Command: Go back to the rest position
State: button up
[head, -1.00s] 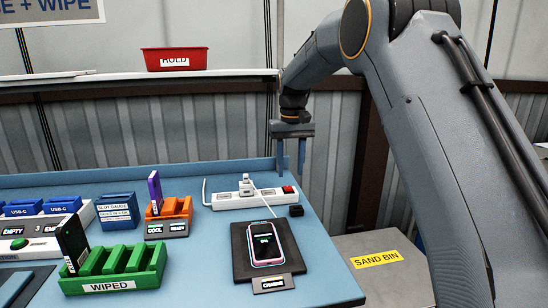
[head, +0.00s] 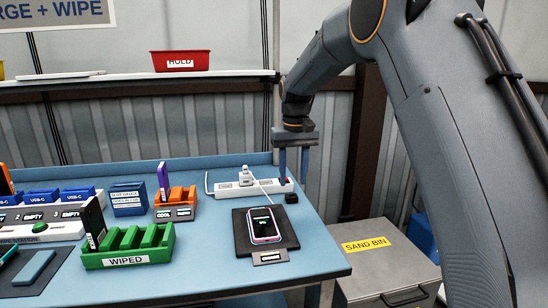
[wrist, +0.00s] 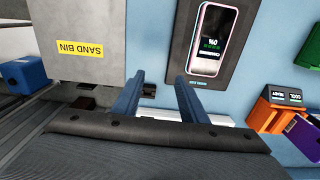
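My gripper (head: 293,163) hangs at the end of my arm above the back right of the blue table (head: 200,280), near the white power strip (head: 228,189). Its two blue fingers are apart with nothing between them, as the wrist view also shows (wrist: 160,95). A phone with a pink edge and lit screen (head: 264,224) lies on a dark pad (head: 242,238) in front of the gripper. The phone also shows in the wrist view (wrist: 212,40), beyond the fingers and apart from them.
A green rack marked WIPED (head: 127,260) holds a dark phone in its left end. An orange rack (head: 176,211) holds a purple phone. A red HOLD bin (head: 180,61) stands on the back shelf. The sand bin (head: 368,243) stands right of the table.

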jog(key=shift+m, duration=0.6)
jog(key=s+d+f, duration=0.2)
jog(key=s+d, duration=0.1)
jog(key=s, duration=0.2)
jog(key=s+d+f, duration=0.2)
jog(key=s+d, duration=0.1)
jog(key=s, duration=0.2)
jog(key=s+d+f, duration=0.2)
jog(key=s+d, duration=0.1)
jog(key=s, duration=0.3)
jog(key=shift+s+f, duration=0.1)
jog(key=shift+f, duration=0.05)
jog(key=s+d+f, duration=0.2)
jog(key=s+f, duration=0.1)
jog(key=s, duration=0.6)
jog(key=s+d+f+m, duration=0.1)
jog(key=s+d+f, duration=0.1)
jog(key=s, duration=0.7)
jog(key=shift+s+d+f, duration=0.15)
jog(key=shift+d+f, duration=0.15)
jog(key=shift+f, duration=0.3)
